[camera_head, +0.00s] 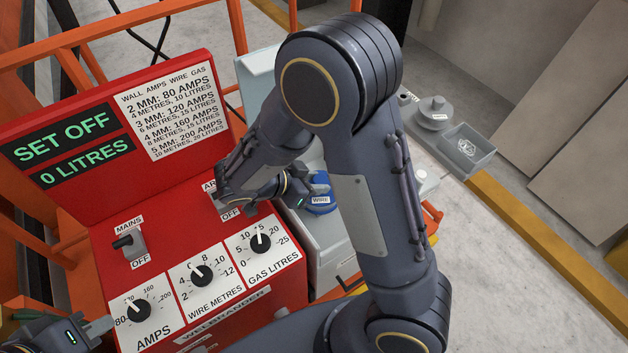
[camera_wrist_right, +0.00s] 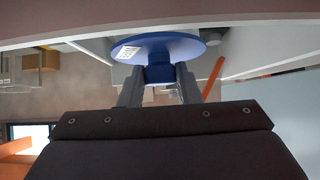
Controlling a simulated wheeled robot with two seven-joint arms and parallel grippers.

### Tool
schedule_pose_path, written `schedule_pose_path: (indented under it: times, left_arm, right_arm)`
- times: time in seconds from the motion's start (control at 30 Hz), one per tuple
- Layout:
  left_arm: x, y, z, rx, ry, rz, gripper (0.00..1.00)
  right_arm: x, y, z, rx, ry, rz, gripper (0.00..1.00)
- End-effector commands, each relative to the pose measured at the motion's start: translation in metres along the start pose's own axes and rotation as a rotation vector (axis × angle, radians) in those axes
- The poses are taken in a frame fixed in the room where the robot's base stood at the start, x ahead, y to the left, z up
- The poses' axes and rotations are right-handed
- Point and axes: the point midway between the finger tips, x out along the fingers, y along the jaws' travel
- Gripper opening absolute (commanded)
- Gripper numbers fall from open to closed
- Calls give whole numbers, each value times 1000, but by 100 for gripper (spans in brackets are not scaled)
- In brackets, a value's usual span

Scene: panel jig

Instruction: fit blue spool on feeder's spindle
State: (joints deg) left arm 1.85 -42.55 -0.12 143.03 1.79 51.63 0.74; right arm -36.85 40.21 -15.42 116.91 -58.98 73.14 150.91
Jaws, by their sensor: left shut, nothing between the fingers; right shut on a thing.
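The blue spool (camera_head: 321,207), with a white WIRE label, is at the fingers of my right gripper (camera_head: 315,190), over the pale grey feeder (camera_head: 331,250). The right wrist view shows the spool's wide blue flange (camera_wrist_right: 160,46) and its hub between the fingertips of my right gripper (camera_wrist_right: 159,88), which is shut on the hub. The feeder's spindle is not clearly seen; my right arm covers much of that area, and I cannot tell whether the spool touches it. My left gripper (camera_head: 100,328) is shut and empty near the red panel's lower left corner.
The red welder panel (camera_head: 190,235) has a mains switch (camera_head: 128,243) and several black knobs along its front. A grey spool (camera_head: 434,113) and a small grey tray (camera_head: 468,151) stand to the right behind my arm. Orange rails (camera_head: 110,35) run behind the panel.

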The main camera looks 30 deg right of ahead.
Motion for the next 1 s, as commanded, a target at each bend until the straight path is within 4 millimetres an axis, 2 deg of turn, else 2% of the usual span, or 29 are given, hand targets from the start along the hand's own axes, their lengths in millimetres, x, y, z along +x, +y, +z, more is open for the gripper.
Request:
schedule_pose_path:
  times: [1.0]
  left_arm:
    - [14,-6,7,0,0,0,0]
  right_arm:
    - [3,0,4,1,1,-1,0]
